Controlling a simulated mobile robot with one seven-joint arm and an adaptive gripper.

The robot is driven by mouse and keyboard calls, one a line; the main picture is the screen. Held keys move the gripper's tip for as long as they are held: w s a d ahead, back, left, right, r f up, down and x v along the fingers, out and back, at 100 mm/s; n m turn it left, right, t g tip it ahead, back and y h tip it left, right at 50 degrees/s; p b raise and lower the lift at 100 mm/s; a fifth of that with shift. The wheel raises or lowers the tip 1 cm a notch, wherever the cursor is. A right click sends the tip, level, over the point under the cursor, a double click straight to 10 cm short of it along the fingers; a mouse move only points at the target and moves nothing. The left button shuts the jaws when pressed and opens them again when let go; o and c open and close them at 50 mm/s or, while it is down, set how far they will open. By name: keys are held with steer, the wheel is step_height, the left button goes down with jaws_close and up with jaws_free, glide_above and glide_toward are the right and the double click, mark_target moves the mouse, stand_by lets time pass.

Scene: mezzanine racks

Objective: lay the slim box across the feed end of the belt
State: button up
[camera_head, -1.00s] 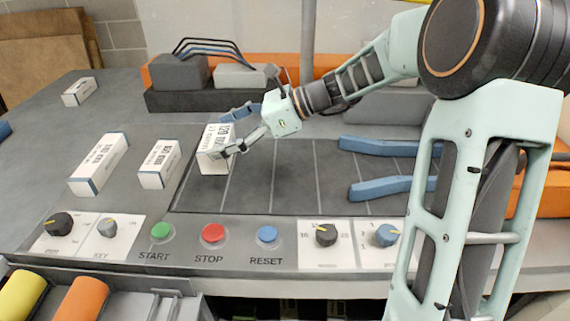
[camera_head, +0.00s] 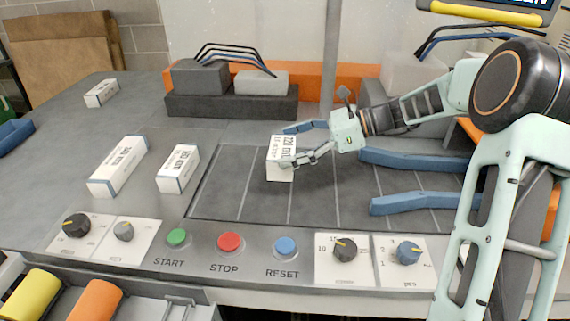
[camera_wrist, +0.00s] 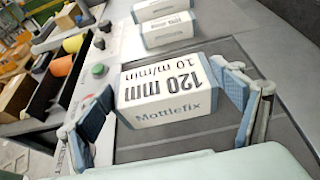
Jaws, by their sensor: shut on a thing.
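My gripper (camera_head: 291,147) is shut on a white box (camera_head: 281,171), with one finger on each side of it. In the wrist view the held box (camera_wrist: 165,92) reads "120 mm", "10 m/min" and "Mottlefix". It is over the dark belt (camera_head: 330,205), left of the blue guide rails; I cannot tell whether its underside touches the belt. A long white box (camera_head: 118,167) and a shorter one (camera_head: 177,168) lie on the grey table left of the belt. Another small white box (camera_head: 101,93) lies farther back. Which one is the slim box is not clear.
Two blue rails (camera_head: 415,161) (camera_head: 415,202) reach over the belt's right part. A control panel with START (camera_head: 177,238), STOP (camera_head: 230,243) and RESET (camera_head: 285,247) buttons and knobs runs along the front. Grey blocks with cables (camera_head: 232,85) stand behind the belt.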

mark_target(285, 152)
steer(key=w+f, duration=0.1)
steer(key=f, duration=0.1)
steer(key=w+a+f, duration=0.1)
steer(key=w+f, duration=0.1)
steer(key=shift+w+f+b, duration=0.15)
steer(key=shift+f+b, duration=0.1)
steer(key=shift+f, duration=0.65)
steer(key=shift+w+f+b, duration=0.15)
steer(key=shift+f+b, duration=0.05)
steer(key=shift+f, duration=0.65)
steer(key=shift+f, duration=0.1)
steer(key=o, duration=1.2)
steer(key=shift+o, duration=0.2)
steer(key=shift+d, duration=0.2)
steer(key=p+v, duration=0.1)
steer(key=v, duration=1)
steer(key=shift+d+r, duration=0.25)
steer(key=shift+d, duration=0.05)
steer(key=shift+s, duration=0.15)
